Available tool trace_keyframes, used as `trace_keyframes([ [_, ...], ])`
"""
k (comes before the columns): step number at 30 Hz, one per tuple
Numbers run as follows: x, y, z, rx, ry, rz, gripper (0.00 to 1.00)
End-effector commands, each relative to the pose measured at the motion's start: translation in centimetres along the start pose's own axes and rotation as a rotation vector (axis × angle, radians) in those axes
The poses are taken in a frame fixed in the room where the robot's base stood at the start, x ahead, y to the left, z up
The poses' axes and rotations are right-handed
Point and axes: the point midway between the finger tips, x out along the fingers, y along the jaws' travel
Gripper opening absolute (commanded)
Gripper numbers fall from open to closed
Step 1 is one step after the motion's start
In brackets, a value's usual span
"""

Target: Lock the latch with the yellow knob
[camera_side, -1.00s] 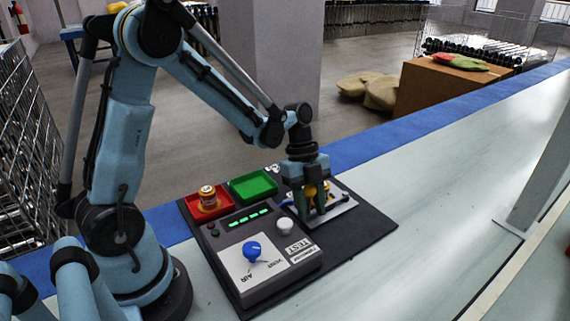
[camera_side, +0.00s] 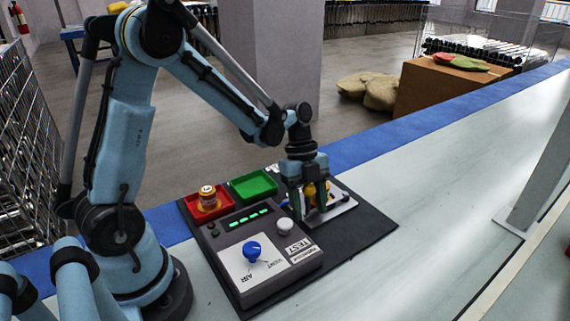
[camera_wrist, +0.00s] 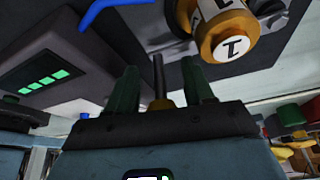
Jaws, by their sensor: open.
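My gripper (camera_side: 309,207) is low over the metal fixture plate (camera_side: 343,207) at the right end of the dark mat. Its green fingers are open in the wrist view (camera_wrist: 159,66). Between them stands a thin metal rod with a yellow knob (camera_wrist: 162,103) at its end near my palm, which I take for the latch lever. Contact with the fingers cannot be told. A yellow-brown cylinder marked "1" (camera_wrist: 228,38) sits in the fixture just beyond the fingers. In the side view the fingers partly hide the fixture and latch, so the latch's position is unclear.
A test box with a blue knob (camera_side: 252,250), a white button (camera_side: 285,226) and green lights is close by. A red tray (camera_side: 222,211) holds an orange-capped jar (camera_side: 208,195). The green tray (camera_side: 254,185) is empty. A blue hose (camera_wrist: 100,10) runs near the fingers.

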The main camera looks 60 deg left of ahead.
Motion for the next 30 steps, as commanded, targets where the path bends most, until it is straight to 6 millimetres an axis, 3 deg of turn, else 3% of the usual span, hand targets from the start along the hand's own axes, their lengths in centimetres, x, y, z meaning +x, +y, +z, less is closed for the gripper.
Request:
trace_keyframes([
  [8,-0.7,0.0,-0.1,0.001,0.002,0.0,0.52],
  [24,-9.4,0.0,0.0,-0.001,0.001,0.0,0.52],
  [30,-11.5,0.0,0.0,0.0,0.001,0.0,0.52],
])
